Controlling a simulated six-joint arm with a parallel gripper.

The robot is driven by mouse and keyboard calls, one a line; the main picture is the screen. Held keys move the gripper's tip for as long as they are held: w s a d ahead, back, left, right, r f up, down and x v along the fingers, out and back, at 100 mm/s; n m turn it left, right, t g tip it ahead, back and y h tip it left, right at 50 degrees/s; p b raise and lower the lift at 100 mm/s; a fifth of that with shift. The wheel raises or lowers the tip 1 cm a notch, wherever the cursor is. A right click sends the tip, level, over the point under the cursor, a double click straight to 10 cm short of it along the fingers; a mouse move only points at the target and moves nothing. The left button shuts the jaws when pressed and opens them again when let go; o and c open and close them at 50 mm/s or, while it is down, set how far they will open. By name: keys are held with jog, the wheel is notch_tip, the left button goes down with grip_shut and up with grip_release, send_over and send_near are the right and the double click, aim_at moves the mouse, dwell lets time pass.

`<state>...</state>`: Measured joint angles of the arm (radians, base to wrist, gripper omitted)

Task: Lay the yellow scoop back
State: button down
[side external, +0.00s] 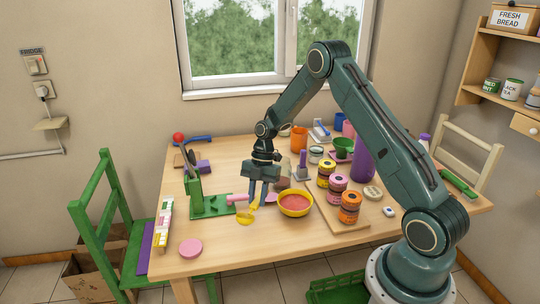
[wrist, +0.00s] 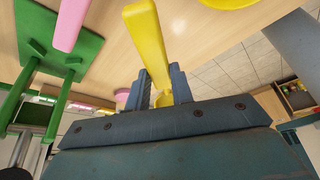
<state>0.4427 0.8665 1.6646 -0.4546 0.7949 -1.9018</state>
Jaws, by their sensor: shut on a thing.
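The yellow scoop (side external: 245,217) is in the side external view, with its round end low over the front left part of the table. I cannot tell whether it touches the wood. My gripper (side external: 262,194) points down and is shut on the scoop's handle. In the wrist view the yellow scoop (wrist: 147,40) runs up between the two fingers of my gripper (wrist: 163,88). A yellow bowl (side external: 296,211) with red contents stands just right of my gripper; its edge also shows in the wrist view (wrist: 228,3).
A green stand (side external: 212,208) with an upright is left of my gripper, with a pink-handled thing (side external: 237,198) beside it. Several striped jars (side external: 349,208) stand on a board at right. A pink disc (side external: 190,248) lies front left. The table's front middle is clear.

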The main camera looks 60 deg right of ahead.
jog(key=shift+f, duration=0.15)
jog(key=shift+f, duration=3.1)
jog(key=c, duration=1.1)
grip_release()
jog(key=shift+c, duration=0.2)
jog(key=v, duration=1.3)
jog(key=shift+d+r, duration=0.1)
jog(key=shift+r, duration=0.2)
jog(key=shift+r, duration=0.1)
